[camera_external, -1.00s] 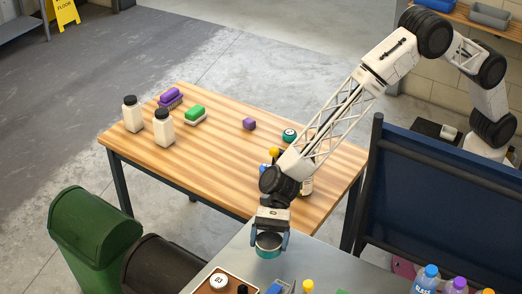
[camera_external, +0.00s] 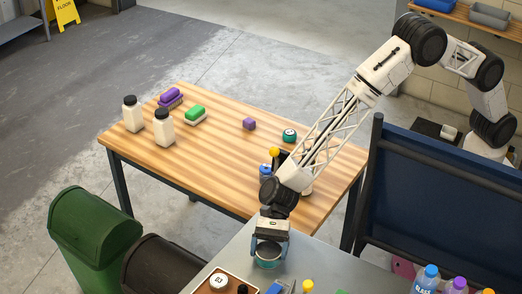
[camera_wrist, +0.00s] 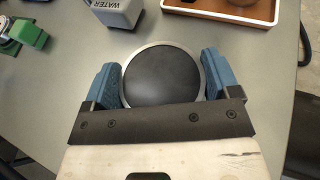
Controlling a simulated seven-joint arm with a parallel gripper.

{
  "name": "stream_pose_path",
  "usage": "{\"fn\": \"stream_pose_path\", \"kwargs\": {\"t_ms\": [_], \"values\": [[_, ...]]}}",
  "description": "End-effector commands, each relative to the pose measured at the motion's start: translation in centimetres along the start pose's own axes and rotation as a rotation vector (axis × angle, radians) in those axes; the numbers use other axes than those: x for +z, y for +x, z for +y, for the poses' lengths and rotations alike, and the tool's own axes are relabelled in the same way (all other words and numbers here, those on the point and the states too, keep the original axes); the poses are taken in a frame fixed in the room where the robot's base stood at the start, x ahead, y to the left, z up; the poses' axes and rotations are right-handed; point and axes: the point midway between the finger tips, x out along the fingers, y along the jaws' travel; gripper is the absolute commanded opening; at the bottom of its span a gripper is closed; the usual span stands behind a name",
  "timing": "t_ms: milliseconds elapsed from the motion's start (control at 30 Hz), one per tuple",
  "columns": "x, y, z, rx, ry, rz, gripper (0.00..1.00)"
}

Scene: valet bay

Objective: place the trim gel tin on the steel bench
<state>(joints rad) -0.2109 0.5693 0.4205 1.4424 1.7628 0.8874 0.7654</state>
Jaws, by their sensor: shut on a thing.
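In the wrist view the tin (camera_wrist: 162,76) shows a dark top with a pale rim, between the two fingers (camera_wrist: 160,85). The grey bench top (camera_wrist: 60,100) lies beneath it. I cannot tell whether the tin's base touches the bench. No label on the tin can be read.
A wood-edged tray (camera_external: 207,288) and a yellow-capped bottle (camera_external: 307,286) stand near the tin on the bench. A grey block marked WATER (camera_wrist: 118,12) is close by. A wooden table (camera_external: 225,165) with bottles and brushes lies beyond. A dark blue panel (camera_external: 440,190) stands right.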

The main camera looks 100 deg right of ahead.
Motion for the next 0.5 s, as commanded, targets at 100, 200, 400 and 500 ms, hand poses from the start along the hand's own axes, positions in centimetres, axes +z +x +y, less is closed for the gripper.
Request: {"fn": "stream_pose_path", "kwargs": {"t_ms": [100,200,400,500], "values": [[0.06,-0.02,-0.02,0.000,0.000,0.000,0.51],[-0.03,0.02,-0.01,0.000,0.000,0.000,0.51],[-0.26,0.10,0.01,0.000,0.000,0.000,0.96],[-0.26,0.10,0.00,0.000,0.000,0.000,1.00]]}}
